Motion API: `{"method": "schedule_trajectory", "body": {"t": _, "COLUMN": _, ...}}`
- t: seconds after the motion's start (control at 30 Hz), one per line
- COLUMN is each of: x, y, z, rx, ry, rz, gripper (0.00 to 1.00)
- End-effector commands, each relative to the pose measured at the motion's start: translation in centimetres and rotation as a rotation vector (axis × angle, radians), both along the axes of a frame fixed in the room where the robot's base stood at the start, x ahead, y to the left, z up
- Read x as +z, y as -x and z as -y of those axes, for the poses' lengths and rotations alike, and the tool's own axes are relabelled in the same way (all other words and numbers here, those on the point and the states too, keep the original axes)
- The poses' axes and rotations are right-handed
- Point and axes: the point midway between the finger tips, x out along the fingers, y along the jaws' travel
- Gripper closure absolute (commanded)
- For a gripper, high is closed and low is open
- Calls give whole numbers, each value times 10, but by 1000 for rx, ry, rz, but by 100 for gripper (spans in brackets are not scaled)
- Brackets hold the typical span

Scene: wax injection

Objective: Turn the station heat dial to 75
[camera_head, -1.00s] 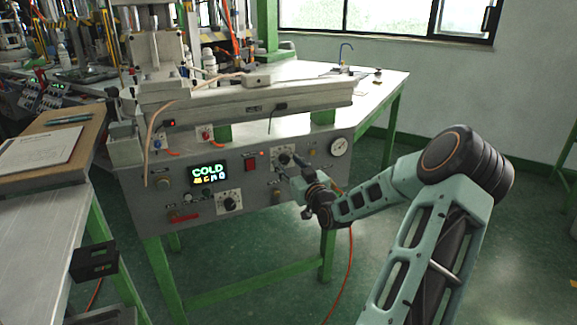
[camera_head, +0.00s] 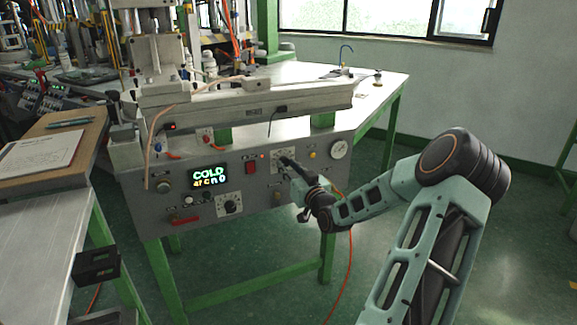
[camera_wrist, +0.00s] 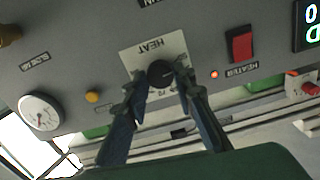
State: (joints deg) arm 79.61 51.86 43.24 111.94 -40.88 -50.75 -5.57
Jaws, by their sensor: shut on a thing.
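The heat dial is a black round knob (camera_wrist: 160,73) on a white plate marked HEAT, upside down in the wrist view. My gripper (camera_wrist: 159,80) is shut on this heat dial, with one dark finger on each side. The fingers partly cover the scale, so the pointer's setting cannot be read. In the head view my gripper (camera_head: 291,168) reaches the upper right of the grey station panel (camera_head: 262,209) and hides much of the dial.
A red heater switch (camera_wrist: 241,44) and a lit lamp (camera_wrist: 214,75) sit beside the dial. A yellow button (camera_wrist: 92,97) and a pressure gauge (camera_wrist: 40,112) lie on its other side. Another knob (camera_head: 230,204) is lower on the panel. Open floor lies in front.

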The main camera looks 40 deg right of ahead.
Motion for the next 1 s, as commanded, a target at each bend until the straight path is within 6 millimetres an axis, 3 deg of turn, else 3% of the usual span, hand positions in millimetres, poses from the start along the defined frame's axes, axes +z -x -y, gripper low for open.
{"method": "schedule_trajectory", "body": {"t": 1.0, "x": 2, "y": 0, "z": 0, "rx": 0, "ry": -925, "rz": 204, "gripper": 100}}
